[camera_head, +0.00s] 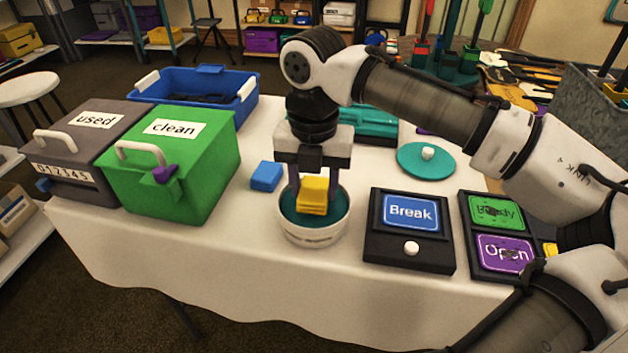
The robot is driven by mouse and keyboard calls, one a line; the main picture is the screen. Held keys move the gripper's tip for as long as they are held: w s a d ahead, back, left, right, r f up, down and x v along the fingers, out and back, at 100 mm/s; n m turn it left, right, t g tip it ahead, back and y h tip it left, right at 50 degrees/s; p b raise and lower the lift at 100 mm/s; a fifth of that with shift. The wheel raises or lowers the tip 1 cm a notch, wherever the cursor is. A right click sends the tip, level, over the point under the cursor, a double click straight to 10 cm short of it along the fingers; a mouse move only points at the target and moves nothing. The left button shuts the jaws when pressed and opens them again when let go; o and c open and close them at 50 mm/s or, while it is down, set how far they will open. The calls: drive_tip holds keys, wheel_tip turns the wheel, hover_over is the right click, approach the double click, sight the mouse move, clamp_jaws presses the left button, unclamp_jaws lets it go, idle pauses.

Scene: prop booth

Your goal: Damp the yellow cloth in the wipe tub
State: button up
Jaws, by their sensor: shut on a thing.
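The yellow cloth (313,196) is a folded block between the fingers of my gripper (316,187), which is shut on it. The wipe tub (313,234) is a round white tub with a teal inside, standing near the front of the white table. My gripper points down over the tub, and the cloth is at or inside its mouth. I cannot tell whether the cloth touches the liquid or the bottom. A teal round lid (412,163) with a white knob lies to the right, apart from the tub.
A blue block (265,177) lies just left of the tub. A green "clean" box (185,180) and a grey "used" box (75,165) stand at left. A blue crate (245,103) is behind. A "Break" sign box (408,250) and a sign panel (480,265) are at right.

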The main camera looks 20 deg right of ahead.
drive_tip(key=shift+f, duration=0.45)
drive_tip(key=shift+p, duration=0.35)
idle(2.1)
wheel_tip(320, 180, up, 7)
drive_tip(key=p, duration=0.8)
idle(0.6)
drive_tip(key=shift+r+p, duration=0.35)
drive_tip(key=shift+r, duration=0.05)
drive_tip(key=shift+f, duration=0.1)
